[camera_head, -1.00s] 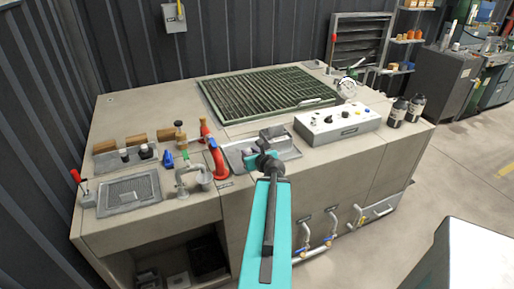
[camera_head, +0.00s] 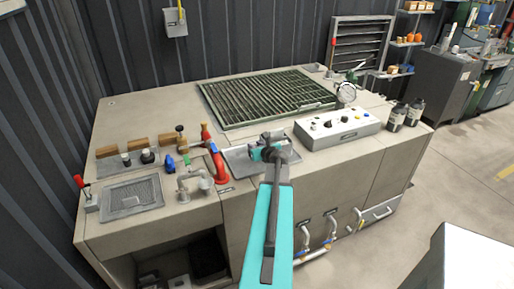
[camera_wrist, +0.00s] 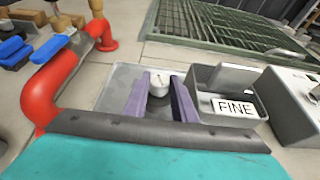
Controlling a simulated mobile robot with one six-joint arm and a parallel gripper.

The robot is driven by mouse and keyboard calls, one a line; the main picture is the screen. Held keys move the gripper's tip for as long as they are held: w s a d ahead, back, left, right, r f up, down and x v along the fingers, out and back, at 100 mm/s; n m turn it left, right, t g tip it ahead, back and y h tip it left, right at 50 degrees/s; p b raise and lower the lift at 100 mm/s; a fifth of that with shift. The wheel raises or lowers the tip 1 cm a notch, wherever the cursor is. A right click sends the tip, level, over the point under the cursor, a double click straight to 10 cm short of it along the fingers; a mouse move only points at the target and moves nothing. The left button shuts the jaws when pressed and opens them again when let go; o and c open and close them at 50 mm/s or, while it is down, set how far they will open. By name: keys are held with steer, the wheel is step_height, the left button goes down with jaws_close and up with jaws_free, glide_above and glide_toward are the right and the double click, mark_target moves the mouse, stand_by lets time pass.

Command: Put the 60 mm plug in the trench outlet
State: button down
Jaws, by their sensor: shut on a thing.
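My gripper (camera_wrist: 158,98) has two purple fingers shut on a small white round piece (camera_wrist: 159,84) with a dark mark on its top. It looks like a plug, but I cannot read a size on it. It is above a shallow grey tray (camera_wrist: 112,88). In the head view my gripper (camera_head: 257,153) is over the front middle of the bench, right of the red pipe, and the held piece cannot be made out. Two dark plugs with pale tops (camera_head: 147,156) stand in a rack at the left. I cannot tell which opening is the trench outlet.
A bent red pipe (camera_wrist: 45,88) stands close left of my gripper. A grey bin labelled FINE (camera_wrist: 235,106) is close right. Behind lies a green grating (camera_head: 270,97). A control box (camera_head: 336,126) is at the right, a tap (camera_head: 193,184) at the left.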

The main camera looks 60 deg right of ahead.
steer(key=shift+w+d+f, duration=0.1)
steer(key=shift+w+d, duration=0.1)
steer(key=shift+d, duration=0.4)
steer(key=shift+w+d, duration=0.2)
steer(key=shift+d, duration=0.4)
steer(key=shift+p, duration=0.3)
steer(key=shift+w+d, duration=0.2)
steer(key=shift+d, duration=0.35)
steer(key=shift+a+f+p, duration=0.15)
steer(key=shift+f+p, duration=0.45)
steer(key=shift+f, duration=1.2)
steer(key=shift+f, duration=0.2)
steer(key=c, duration=1.7)
jaws_free()
steer(key=shift+c, duration=0.2)
steer(key=shift+r, duration=0.2)
steer(key=b+v, duration=0.3)
steer(key=v, duration=0.9)
